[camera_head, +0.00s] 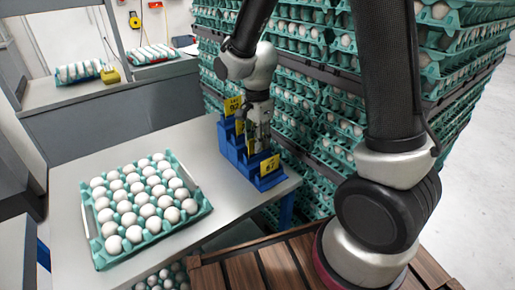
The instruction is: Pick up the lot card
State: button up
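A blue card holder (231,148) stands at the right end of the grey table. It holds yellow lot cards with dark print: one at the back (232,105) and one at the front (270,165), both upright. A small yellow patch (239,127) shows between them beside my gripper, probably part of another card. My gripper (259,146) points down over the middle of the holder, between the back and front cards. Its fingers are small and dark here, and I cannot tell whether they are apart or closed on a card. The gripper hides part of the holder.
A teal tray of white eggs (93,238) lies on the table (190,139), left of the holder. Tall stacks of egg trays (305,120) rise close behind and right of the holder. A slatted wooden surface (240,272) is in front. Bare table lies between tray and holder.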

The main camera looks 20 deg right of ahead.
grip_shut()
